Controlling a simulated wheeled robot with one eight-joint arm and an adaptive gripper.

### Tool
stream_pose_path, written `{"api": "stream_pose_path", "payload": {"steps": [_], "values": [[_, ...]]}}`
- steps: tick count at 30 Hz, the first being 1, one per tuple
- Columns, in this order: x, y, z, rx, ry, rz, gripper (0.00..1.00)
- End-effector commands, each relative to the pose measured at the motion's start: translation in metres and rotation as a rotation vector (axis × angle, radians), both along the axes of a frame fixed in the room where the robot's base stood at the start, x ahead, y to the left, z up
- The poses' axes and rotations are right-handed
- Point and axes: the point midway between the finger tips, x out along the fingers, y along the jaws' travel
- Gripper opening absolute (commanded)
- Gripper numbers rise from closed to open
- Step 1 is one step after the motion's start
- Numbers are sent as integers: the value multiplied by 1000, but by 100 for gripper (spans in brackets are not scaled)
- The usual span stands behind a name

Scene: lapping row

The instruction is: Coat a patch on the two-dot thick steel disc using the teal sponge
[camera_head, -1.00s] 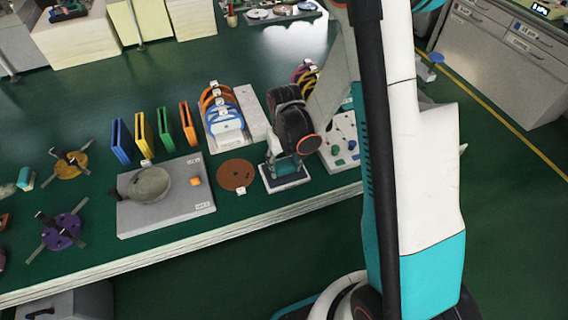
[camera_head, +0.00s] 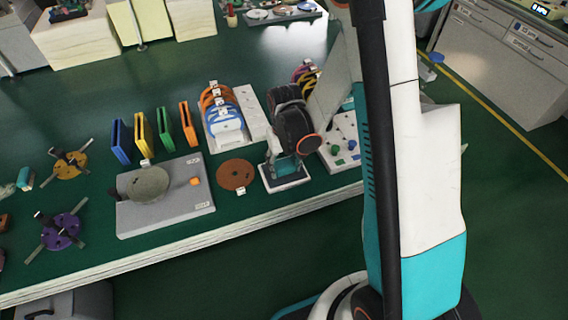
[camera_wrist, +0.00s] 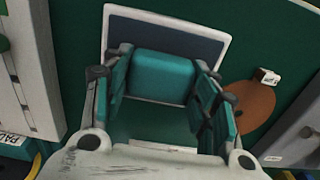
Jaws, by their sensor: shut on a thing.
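My gripper (camera_wrist: 160,95) is shut on the teal sponge (camera_wrist: 162,76), which sits between its two teal fingers in the wrist view. The sponge is over a white-rimmed tray (camera_wrist: 226,42) with a dark blue pad; I cannot tell whether it touches the pad. In the head view my gripper (camera_head: 286,166) is low over this tray (camera_head: 286,187), and the sponge is hard to pick out from the fingers. A thick grey disc (camera_head: 149,184) lies on a grey plate (camera_head: 165,216) to the left. Its dot marks are too small to read.
A brown disc (camera_head: 236,175) with a white tag lies between the plate and tray. A small orange block (camera_head: 195,181) sits on the plate. Coloured upright holders (camera_head: 143,132) and a ring rack (camera_head: 222,125) stand behind. Purple (camera_head: 62,232) and yellow (camera_head: 70,166) fixtures stand left.

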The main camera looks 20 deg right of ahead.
Motion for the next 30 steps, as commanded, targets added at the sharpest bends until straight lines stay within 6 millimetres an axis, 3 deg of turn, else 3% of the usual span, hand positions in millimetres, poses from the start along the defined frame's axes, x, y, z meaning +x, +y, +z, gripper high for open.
{"api": "stream_pose_path", "payload": {"steps": [8,30], "values": [[-1,0,3,0,1,0,34],[0,0,57,0,0,0,34]]}}
